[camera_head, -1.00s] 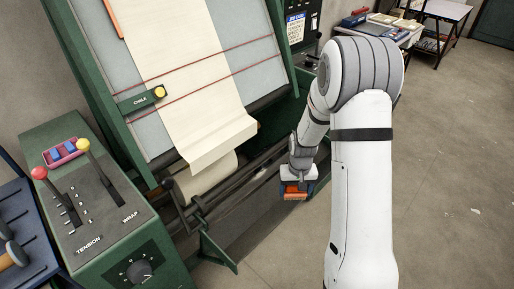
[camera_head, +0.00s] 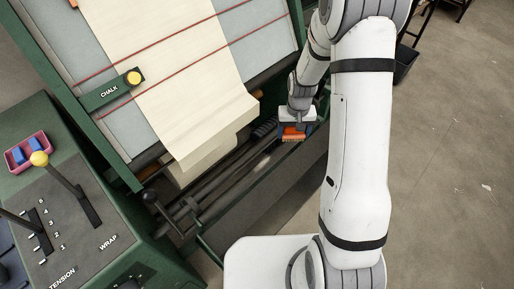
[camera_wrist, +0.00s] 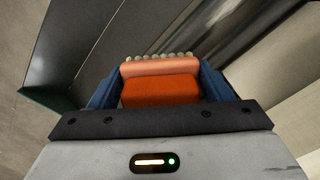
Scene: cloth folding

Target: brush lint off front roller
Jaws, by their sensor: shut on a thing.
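My gripper (camera_head: 294,131) is shut on an orange brush, with a blue finger on each side of it. In the wrist view the orange brush (camera_wrist: 160,88) sits between the fingers, with a row of pale bristle tufts at its far edge. The front rollers (camera_head: 215,185) are dark bars running diagonally below the cloth, with a pale patch that may be lint on them. The brush is at the right end of this roller area. In the wrist view a shiny metal roller (camera_wrist: 225,35) lies beyond the bristles; I cannot tell whether they touch it.
Cream cloth (camera_head: 170,70) hangs down the sloped grey board. A green console (camera_head: 75,215) with levers stands at the lower left. A black lever (camera_head: 158,207) rises by the rollers' left end. Open floor (camera_head: 450,160) lies to the right.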

